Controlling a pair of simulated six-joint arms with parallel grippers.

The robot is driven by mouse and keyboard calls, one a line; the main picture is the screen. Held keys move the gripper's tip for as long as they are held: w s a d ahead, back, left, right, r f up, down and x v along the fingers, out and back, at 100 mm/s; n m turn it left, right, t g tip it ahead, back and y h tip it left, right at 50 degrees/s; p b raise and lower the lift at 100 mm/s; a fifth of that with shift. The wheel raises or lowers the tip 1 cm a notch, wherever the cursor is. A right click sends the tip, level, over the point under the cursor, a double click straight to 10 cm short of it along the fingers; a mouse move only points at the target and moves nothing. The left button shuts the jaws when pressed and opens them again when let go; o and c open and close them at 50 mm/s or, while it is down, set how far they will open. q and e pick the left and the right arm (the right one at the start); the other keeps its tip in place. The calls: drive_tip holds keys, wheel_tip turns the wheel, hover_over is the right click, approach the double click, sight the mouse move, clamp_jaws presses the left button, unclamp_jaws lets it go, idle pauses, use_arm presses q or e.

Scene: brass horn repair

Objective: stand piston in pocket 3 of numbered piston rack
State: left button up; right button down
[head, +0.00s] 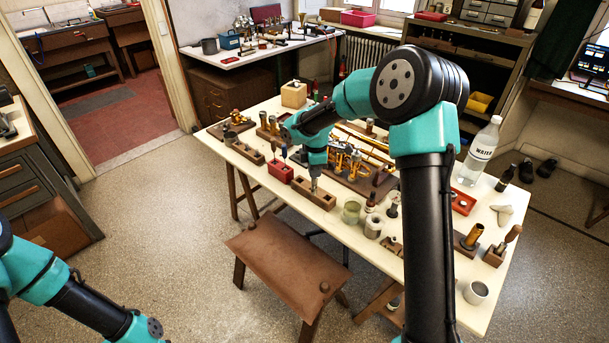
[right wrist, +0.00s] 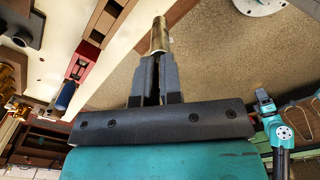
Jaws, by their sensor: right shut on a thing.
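My right gripper (head: 314,184) is pointed down at a long brown wooden rack with pockets (head: 326,201) near the table's front edge. In the right wrist view my right gripper (right wrist: 155,82) is shut on a dull brass piston (right wrist: 158,36), which sticks out beyond the fingertips. In the head view the piston's lower end is too small to make out, so I cannot tell whether it is inside a pocket. Pocket numbers are not readable. My left arm shows at the lower left of the head view, but its gripper is out of frame.
A red block (head: 280,171) and another wooden block (head: 248,153) stand left of the rack. A brass horn (head: 346,158) lies behind it. Glass jars (head: 351,211) and a water bottle (head: 481,150) stand to the right. A brown stool (head: 285,262) stands in front of the table.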

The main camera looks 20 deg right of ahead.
drive_tip(key=d+n, duration=0.5)
drive_tip(key=d, duration=0.1)
drive_tip(key=shift+w+n, duration=0.3)
drive_tip(key=shift+w, duration=0.05)
drive_tip(key=shift+f, duration=0.25)
drive_tip(key=shift+f, duration=1.75)
drive_tip(key=shift+f, duration=2.2)
drive_tip(key=c, duration=1.2)
unclamp_jaws()
drive_tip(key=shift+r, duration=0.15)
wheel_tip(320, 180, up, 17)
